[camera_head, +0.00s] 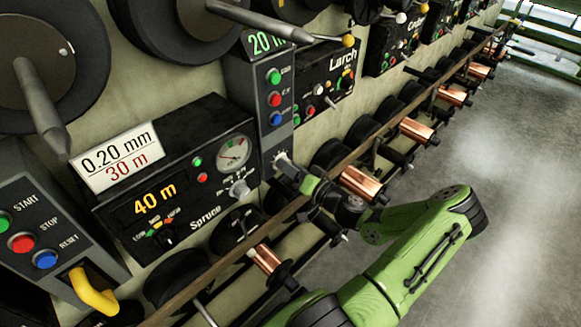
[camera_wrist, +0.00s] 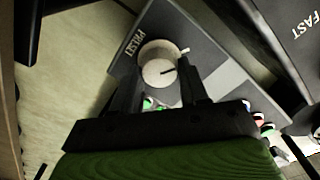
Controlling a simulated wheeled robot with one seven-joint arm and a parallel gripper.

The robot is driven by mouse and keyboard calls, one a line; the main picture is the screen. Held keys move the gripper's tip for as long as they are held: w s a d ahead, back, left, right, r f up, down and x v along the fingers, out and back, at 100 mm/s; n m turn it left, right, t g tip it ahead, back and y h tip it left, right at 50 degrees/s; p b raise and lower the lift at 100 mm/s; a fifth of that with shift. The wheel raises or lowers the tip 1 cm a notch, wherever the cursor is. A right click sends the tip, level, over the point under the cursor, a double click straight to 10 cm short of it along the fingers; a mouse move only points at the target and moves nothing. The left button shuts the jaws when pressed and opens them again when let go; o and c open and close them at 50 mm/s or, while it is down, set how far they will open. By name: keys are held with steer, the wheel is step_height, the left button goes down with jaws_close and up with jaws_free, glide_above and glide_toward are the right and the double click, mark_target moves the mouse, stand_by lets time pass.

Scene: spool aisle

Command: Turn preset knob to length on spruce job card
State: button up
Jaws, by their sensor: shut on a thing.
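The Spruce job card (camera_head: 118,158) is a white card reading "0.20 mm" and, in red, "30 m". It stands on top of the black Spruce panel (camera_head: 205,150), whose orange display reads "40 m". The pale round preset knob (camera_head: 281,158) is low on the grey column right of that panel; the column's green display (camera_head: 266,42) reads "20 m". In the wrist view the knob (camera_wrist: 160,62), beside the word PRESET, shows a dark pointer line. My gripper (camera_head: 291,170) is shut on it, with one finger on each side (camera_wrist: 157,66). The fingers partly cover the knob's edge.
A second button column (camera_head: 35,235) with a yellow hook stands at the left. The Larch panel (camera_head: 328,85) is beyond the preset column. A long rail with copper spools (camera_head: 362,183) runs past my arm. The floor at right is clear.

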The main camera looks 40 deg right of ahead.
steer(key=m+p, duration=0.6)
steer(key=m, duration=0.5)
steer(key=shift+f, duration=0.1)
steer(key=shift+m, duration=0.4)
stand_by(0.3)
steer(key=o, duration=1.1)
steer(key=shift+c, duration=0.2)
steer(key=s+p, duration=0.2)
steer(key=s, duration=1.3)
steer(key=shift+s+d, duration=0.25)
steer(key=shift+s, duration=0.15)
